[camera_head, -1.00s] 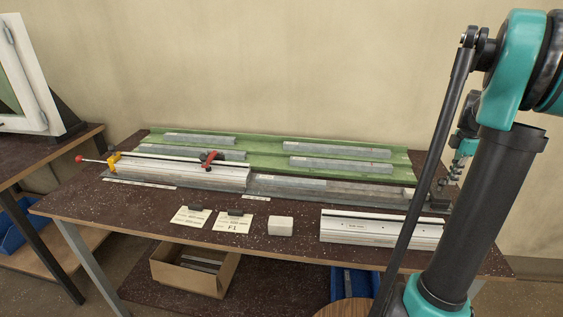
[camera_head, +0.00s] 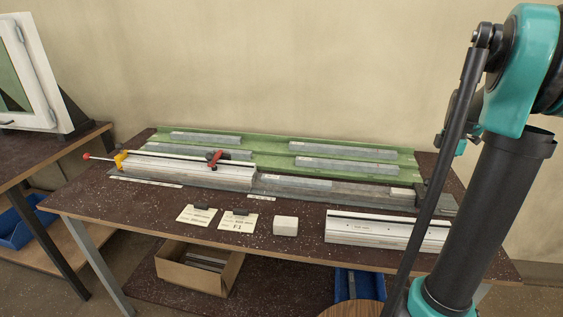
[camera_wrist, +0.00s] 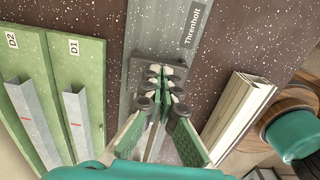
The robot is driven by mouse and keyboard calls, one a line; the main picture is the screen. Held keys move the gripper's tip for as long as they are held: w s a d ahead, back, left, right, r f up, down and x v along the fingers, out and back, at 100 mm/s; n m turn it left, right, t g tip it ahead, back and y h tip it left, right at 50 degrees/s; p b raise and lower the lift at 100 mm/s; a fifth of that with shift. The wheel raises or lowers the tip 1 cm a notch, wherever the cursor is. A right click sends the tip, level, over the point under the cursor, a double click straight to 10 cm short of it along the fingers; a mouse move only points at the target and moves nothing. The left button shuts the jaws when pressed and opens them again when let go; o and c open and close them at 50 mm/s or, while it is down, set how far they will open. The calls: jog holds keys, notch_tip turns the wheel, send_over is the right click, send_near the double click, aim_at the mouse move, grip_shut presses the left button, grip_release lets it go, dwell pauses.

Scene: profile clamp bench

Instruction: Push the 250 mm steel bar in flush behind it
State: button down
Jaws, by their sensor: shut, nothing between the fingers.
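A grey steel bar (camera_head: 293,186) lies lengthwise in the bench fixture (camera_head: 362,202), just right of the white profile (camera_head: 190,173). Its length cannot be read, and any small gap at the profile's end is too small to judge. A red-handled clamp (camera_head: 215,158) sits on the profile. In the wrist view my gripper (camera_wrist: 163,82) is shut and empty, its fingertips over the dark block (camera_wrist: 140,84) at the fixture's right end. The block also shows in the head view (camera_head: 421,194). In the head view my fingers are hidden behind my arm.
A green rack (camera_head: 268,146) with several grey bars runs along the back. In front lie paper cards (camera_head: 238,221), a white block (camera_head: 285,225) and another white profile (camera_head: 385,231). The front left of the table is clear.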

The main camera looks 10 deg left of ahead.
jog(key=shift+a, duration=24.05)
